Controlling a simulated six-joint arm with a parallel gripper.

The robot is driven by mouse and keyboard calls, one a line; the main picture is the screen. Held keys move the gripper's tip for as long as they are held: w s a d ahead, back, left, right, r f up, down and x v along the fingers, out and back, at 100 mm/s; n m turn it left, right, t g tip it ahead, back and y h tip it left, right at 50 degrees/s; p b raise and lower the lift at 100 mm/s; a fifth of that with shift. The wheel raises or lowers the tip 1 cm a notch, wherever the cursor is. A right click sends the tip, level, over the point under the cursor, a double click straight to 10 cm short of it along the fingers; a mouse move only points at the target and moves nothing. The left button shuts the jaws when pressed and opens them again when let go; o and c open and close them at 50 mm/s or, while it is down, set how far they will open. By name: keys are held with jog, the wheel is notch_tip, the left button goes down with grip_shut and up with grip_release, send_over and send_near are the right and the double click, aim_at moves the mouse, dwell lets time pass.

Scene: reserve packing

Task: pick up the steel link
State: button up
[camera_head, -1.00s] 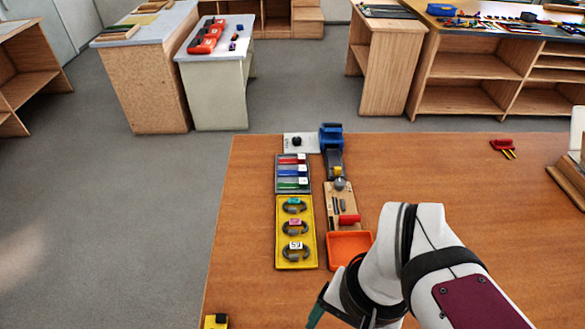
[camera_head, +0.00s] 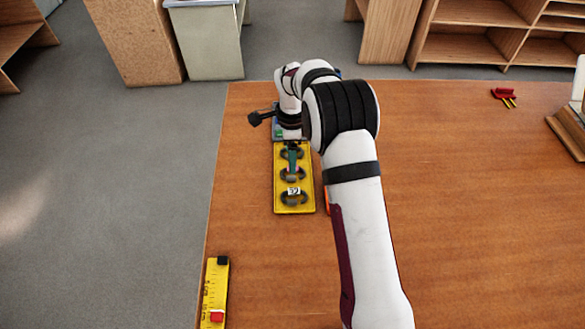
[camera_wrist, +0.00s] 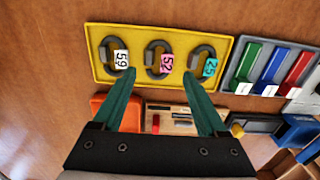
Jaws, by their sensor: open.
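Three dark grey links lie in a row in a yellow tray (camera_head: 308,207), also in the wrist view (camera_wrist: 98,76). In the wrist view one link has a white tag "59" (camera_wrist: 105,44), the middle one a pink tag "52" (camera_wrist: 152,50), and one a teal tag "25" (camera_wrist: 197,48). My gripper (camera_wrist: 159,74) is open and empty, its teal fingers apart with tips over the tray's near edge, either side of the middle link. In the head view a teal finger of my gripper (camera_head: 292,158) shows above the tray, partly covering the links; the white-tagged link (camera_head: 293,200) is clear.
In the wrist view, a grey tray of coloured pieces (camera_wrist: 233,78) adjoins the yellow one. An orange bin (camera_wrist: 99,104), a wooden board (camera_wrist: 186,112) and a blue object (camera_wrist: 300,130) lie nearby. A yellow ruler-like tool (camera_head: 214,290) lies front left. The right tabletop is mostly clear.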

aim_at(302, 170)
notch_tip(302, 170, down, 6)
jog(key=shift+s+d+r, duration=0.1)
jog(key=shift+d, duration=0.05)
grip_shut()
dwell(0.3)
jog(key=shift+r, duration=0.2)
